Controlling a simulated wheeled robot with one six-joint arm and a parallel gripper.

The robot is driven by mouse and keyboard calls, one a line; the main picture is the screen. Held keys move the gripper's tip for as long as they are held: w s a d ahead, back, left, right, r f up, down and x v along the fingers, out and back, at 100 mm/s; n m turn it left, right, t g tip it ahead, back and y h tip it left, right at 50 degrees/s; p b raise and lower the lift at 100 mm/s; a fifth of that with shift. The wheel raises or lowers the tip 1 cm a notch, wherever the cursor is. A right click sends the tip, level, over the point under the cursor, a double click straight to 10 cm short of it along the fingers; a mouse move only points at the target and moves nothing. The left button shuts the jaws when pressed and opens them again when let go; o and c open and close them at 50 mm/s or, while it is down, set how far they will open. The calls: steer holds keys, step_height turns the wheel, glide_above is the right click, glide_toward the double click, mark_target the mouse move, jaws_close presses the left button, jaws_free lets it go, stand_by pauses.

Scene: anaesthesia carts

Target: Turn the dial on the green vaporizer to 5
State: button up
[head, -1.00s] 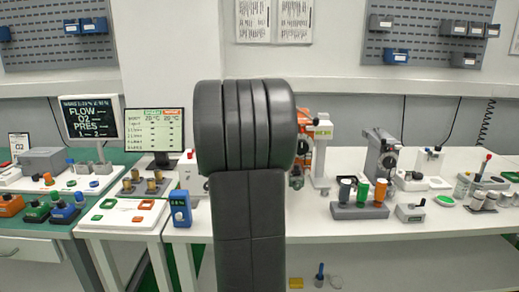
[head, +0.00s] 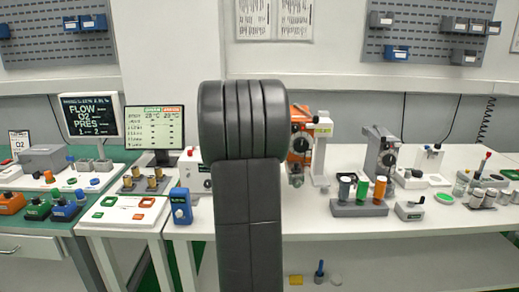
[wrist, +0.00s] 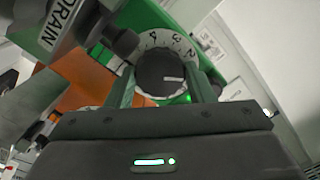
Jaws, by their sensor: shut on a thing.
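The green vaporizer (wrist: 168,18) fills the upper middle of the wrist view. Its round dark dial (wrist: 158,68) sits in a white ring with the numbers 2, 3 and 4 readable. A short white mark on the dial points right in the picture, below the 2; whether it meets a number is unclear. My gripper (wrist: 163,82) has one finger on each side of the dial and is shut on it. In the head view my own arm hides the gripper and the green vaporizer.
An orange vaporizer (head: 299,140) shows just right of my arm; its orange body (wrist: 85,80) is also close on the left in the wrist view. A grey part marked DRAIN (wrist: 70,25) is near the gripper. A rack (head: 359,209) with coloured cylinders stands further right.

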steer(key=n+b, duration=0.1)
steer(key=n, duration=0.2)
steer(key=shift+b, duration=0.35)
steer(key=n, duration=0.4)
steer(key=shift+n+h, duration=0.3)
steer(key=shift+n, duration=0.1)
steer(key=n+p, duration=0.1)
steer(key=n, duration=0.3)
steer(key=shift+r+p, duration=0.1)
steer(key=shift+p, duration=0.2)
steer(key=n+p, duration=0.1)
steer(key=n, duration=0.3)
steer(key=shift+h, duration=0.3)
steer(key=shift+n, duration=0.3)
steer(key=o, duration=1)
steer(key=shift+c, duration=0.2)
